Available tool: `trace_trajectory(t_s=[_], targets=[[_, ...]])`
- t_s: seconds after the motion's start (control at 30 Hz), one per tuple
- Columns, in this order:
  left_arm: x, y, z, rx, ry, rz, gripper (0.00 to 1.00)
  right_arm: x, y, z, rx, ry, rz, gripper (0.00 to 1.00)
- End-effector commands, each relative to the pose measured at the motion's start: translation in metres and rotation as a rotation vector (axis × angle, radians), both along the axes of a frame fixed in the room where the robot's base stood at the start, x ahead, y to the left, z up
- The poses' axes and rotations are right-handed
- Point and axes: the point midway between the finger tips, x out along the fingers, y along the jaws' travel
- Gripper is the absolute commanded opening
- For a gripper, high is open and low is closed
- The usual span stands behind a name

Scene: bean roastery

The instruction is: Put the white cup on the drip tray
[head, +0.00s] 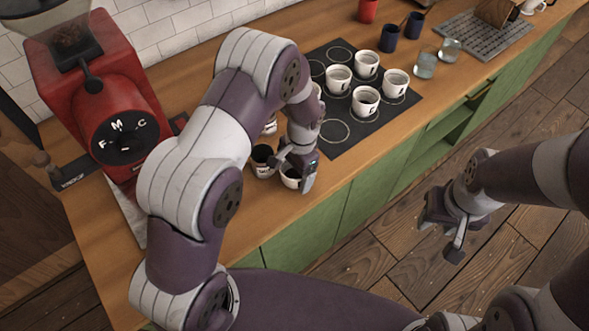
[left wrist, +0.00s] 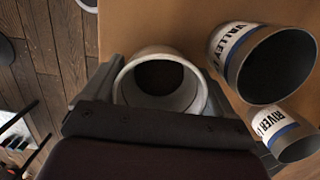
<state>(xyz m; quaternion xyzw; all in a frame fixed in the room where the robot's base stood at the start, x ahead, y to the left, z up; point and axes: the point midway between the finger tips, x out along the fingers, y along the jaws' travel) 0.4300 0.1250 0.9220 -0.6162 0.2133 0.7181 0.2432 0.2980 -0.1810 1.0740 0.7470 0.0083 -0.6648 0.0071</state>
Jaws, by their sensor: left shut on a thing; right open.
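The white cup (head: 290,183) is near the counter's front edge, between the fingers of my left gripper (head: 296,173). In the left wrist view the white cup (left wrist: 121,92) shows its round rim and dark inside, with a finger on either side. Whether its base touches the counter cannot be told. A grey slatted tray, apparently the drip tray (head: 478,47), lies at the far right end of the counter, well away from the cup. My right gripper (head: 443,236) is open and empty, out over the floor.
Two labelled tins (left wrist: 229,43) (left wrist: 264,121) stand close beside the held cup. A black mat (head: 345,148) with several marked white cups lies beyond. Dark blue cups (head: 390,38), a red cup (head: 368,10) and glasses (head: 425,66) stand before the tray. A red roaster (head: 95,90) is left.

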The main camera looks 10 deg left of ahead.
Motion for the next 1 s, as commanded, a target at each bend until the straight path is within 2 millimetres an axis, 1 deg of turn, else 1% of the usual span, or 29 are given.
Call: trace_trajectory(t_s=[0.13, 0.27, 0.3, 0.5, 0.57, 0.63, 0.67, 0.77, 0.9, 1.0], targets=[[0.000, 0.000, 0.000, -0.001, -0.001, 0.000, 0.48, 0.000, 0.000, -0.001, 0.000, 0.000, 0.000, 0.43], [0.000, 0.000, -0.004, -0.001, -0.001, 0.000, 0.48, 0.000, 0.000, -0.003, 0.000, 0.000, 0.000, 0.43], [0.000, 0.000, -0.003, 0.000, 0.000, 0.000, 0.99, 0.000, 0.000, -0.002, 0.000, 0.000, 0.000, 0.43], [0.000, 0.000, -0.003, 0.000, 0.000, 0.000, 1.00, 0.000, 0.000, -0.002, 0.000, 0.000, 0.000, 0.43], [0.000, 0.000, 0.001, 0.000, -0.001, 0.000, 1.00, 0.000, 0.000, 0.001, 0.000, 0.000, 0.000, 0.43], [0.002, -0.001, 0.007, -0.001, -0.004, 0.000, 1.00, 0.000, 0.000, -0.003, 0.000, 0.000, 0.000, 0.43], [0.003, -0.002, 0.013, -0.001, -0.006, 0.001, 1.00, 0.000, 0.000, -0.005, 0.000, 0.000, 0.000, 0.43], [0.007, -0.004, 0.038, -0.001, -0.007, -0.001, 1.00, 0.000, 0.000, -0.010, 0.000, 0.000, 0.000, 0.43], [0.011, -0.008, 0.076, -0.001, -0.006, -0.001, 1.00, 0.000, 0.000, -0.017, 0.000, 0.000, 0.000, 0.43], [0.013, -0.009, 0.097, -0.001, -0.004, -0.001, 1.00, 0.000, 0.000, -0.019, 0.000, 0.000, 0.000, 0.43]])
